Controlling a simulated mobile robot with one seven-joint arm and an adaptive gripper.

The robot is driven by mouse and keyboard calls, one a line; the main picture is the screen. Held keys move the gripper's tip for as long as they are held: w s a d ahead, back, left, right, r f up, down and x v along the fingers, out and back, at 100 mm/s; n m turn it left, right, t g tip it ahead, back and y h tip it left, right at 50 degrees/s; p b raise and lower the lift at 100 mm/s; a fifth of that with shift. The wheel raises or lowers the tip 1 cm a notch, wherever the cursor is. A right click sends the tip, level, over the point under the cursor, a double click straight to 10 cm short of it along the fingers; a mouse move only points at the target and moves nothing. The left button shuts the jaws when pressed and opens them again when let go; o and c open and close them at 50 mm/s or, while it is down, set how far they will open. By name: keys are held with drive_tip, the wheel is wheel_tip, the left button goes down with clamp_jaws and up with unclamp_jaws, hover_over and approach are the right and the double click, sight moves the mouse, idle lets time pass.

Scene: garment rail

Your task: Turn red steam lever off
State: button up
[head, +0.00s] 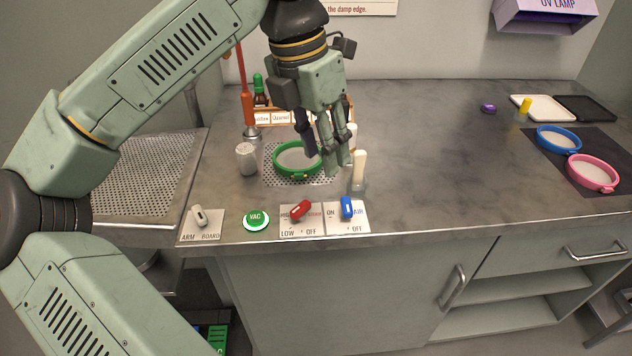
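The red steam lever (301,211) is a small red knob on a white plate (289,233) at the front edge of the counter. The plate has HIGH at upper left, LOW at lower left and OFF at lower right. The knob lies slanted, lower left to upper right; which label it points at is too small to tell. My gripper (339,170) points down above the counter, behind and to the right of the red lever, apart from it. Its fingers overlap from this angle, so its opening is unclear. I see nothing held.
A blue lever (347,207) sits just right, a green VAC button (256,220) and a pale ARM BOARD lever (199,216) left. Behind stand a green hoop (297,159), a shaker (246,158) and a cream-handled brush (358,170). The counter's middle right is clear.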

sight(300, 206)
drive_tip(key=a+f, duration=0.1)
drive_tip(key=f, duration=0.2)
drive_tip(key=a+f+y+p, duration=0.1)
drive_tip(key=f, duration=0.3)
drive_tip(key=a+f+n+y+p, duration=0.1)
drive_tip(key=f, duration=0.3)
drive_tip(key=shift+w+a+f, duration=0.2)
drive_tip(key=shift+w+f, duration=0.05)
drive_tip(key=shift+w, duration=0.1)
drive_tip(key=shift+c, duration=0.2)
clamp_jaws()
